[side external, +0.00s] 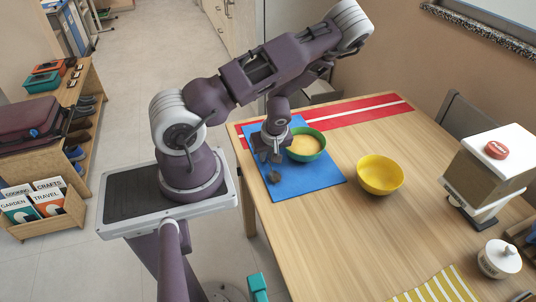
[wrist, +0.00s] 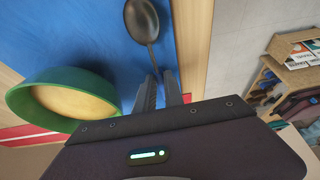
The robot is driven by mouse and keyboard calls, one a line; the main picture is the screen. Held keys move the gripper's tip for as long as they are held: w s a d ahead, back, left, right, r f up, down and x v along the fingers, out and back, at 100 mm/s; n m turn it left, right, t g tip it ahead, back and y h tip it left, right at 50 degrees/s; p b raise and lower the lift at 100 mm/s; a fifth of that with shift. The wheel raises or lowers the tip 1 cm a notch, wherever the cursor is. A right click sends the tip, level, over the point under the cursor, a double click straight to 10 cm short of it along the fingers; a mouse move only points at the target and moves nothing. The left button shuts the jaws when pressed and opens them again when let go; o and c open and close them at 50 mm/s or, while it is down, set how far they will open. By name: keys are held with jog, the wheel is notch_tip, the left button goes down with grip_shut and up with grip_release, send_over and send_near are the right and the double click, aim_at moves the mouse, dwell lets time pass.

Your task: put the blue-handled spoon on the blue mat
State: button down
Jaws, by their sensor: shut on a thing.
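The blue mat (side external: 312,184) lies on the wooden table, and it fills the top of the wrist view (wrist: 75,35). My gripper (side external: 269,157) is low over the mat's left part. It is shut on the spoon, whose dark metal bowl (side external: 274,177) sticks out toward the mat's near edge. In the wrist view the spoon bowl (wrist: 142,20) shows over the mat near its edge, and its neck runs down between my fingers (wrist: 160,90). I cannot tell whether the spoon touches the mat.
A green bowl with tan contents (side external: 306,145) stands on the mat, close beside my gripper; it also shows in the wrist view (wrist: 55,108). A yellow bowl (side external: 380,175) stands right of the mat. A white dispenser (side external: 490,165) and lidded pot (side external: 499,259) stand far right.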

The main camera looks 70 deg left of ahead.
jog(key=c, duration=1.4)
grip_release()
jog(key=shift+f, duration=0.1)
jog(key=shift+c, duration=0.2)
jog(key=w+d+r+m+t+h, duration=0.1)
jog(key=d+r+m, duration=0.1)
jog(key=d+r, duration=0.5)
jog(key=w+d+r+m+t+h, duration=0.1)
jog(key=d+r+m, duration=0.2)
jog(key=r, duration=0.7)
jog(key=w+d+r+m+t+h, duration=0.1)
jog(key=d+r+m, duration=0.1)
jog(key=d+r, duration=0.5)
jog(key=s+d+r+m+t, duration=0.1)
jog(key=s+d+r+m, duration=0.2)
jog(key=s+r+m, duration=0.2)
jog(key=s+d+r+m+t+h, duration=0.1)
jog(key=s+d+r+m, duration=0.3)
jog(key=r, duration=0.4)
jog(key=shift+s+d+m+t, duration=0.15)
jog(key=shift+s+m+t, duration=0.15)
jog(key=shift+s+m, duration=0.6)
